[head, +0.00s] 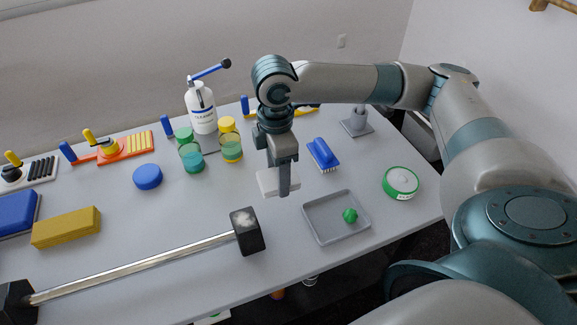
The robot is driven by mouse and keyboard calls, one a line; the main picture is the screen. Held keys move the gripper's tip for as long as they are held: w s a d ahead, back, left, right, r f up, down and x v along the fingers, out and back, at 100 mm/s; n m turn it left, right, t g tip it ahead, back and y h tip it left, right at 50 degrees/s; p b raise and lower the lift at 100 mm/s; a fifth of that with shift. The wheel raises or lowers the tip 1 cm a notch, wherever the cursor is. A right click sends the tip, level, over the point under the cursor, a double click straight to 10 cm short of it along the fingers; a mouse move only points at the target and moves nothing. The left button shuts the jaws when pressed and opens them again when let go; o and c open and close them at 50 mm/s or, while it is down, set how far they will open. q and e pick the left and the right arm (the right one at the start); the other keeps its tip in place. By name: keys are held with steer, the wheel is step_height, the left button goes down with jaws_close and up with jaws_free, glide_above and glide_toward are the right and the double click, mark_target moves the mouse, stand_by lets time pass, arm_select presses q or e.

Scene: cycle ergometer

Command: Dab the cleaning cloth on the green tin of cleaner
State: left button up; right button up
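The green tin (401,184) is round with a pale labelled top and stands near the right end of the grey table. My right gripper (284,188) reaches in from the right and points down over the middle of the table, well to the left of the tin. A white, flat block-like piece, seemingly the cleaning cloth (268,182), is between its fingers. One finger covers part of the cloth, and I cannot tell how high it is above the table. My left gripper is not in view.
A grey tray (310,221) with a green lump (350,215) lies between gripper and tin. A blue brush (323,153) is behind it. A metal bar (140,264) with black end blocks (248,238) crosses the front left. A white bottle (201,112) and cups stand behind.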

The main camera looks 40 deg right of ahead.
mark_target(265, 187)
steer(key=a+m, duration=0.1)
steer(key=m, duration=0.1)
steer(key=a+m, duration=0.1)
steer(key=m, duration=0.2)
steer(key=a+r+m, duration=0.1)
steer(key=a+m, duration=0.1)
steer(key=shift+s+a, duration=0.1)
steer(key=shift+s, duration=0.3)
steer(key=shift+s+a+r+m, duration=0.2)
steer(key=shift+a+m, duration=0.35)
steer(key=shift+m, duration=0.75)
steer(key=shift+s+a+r+m, duration=0.15)
steer(key=shift+a+m, duration=0.4)
steer(key=shift+m, duration=0.75)
steer(key=shift+s+a+r+m, duration=0.1)
steer(key=shift+s+a+m, duration=0.3)
steer(key=shift+m, duration=0.9)
steer(key=shift+w+a, duration=0.1)
steer(key=shift+w, duration=0.05)
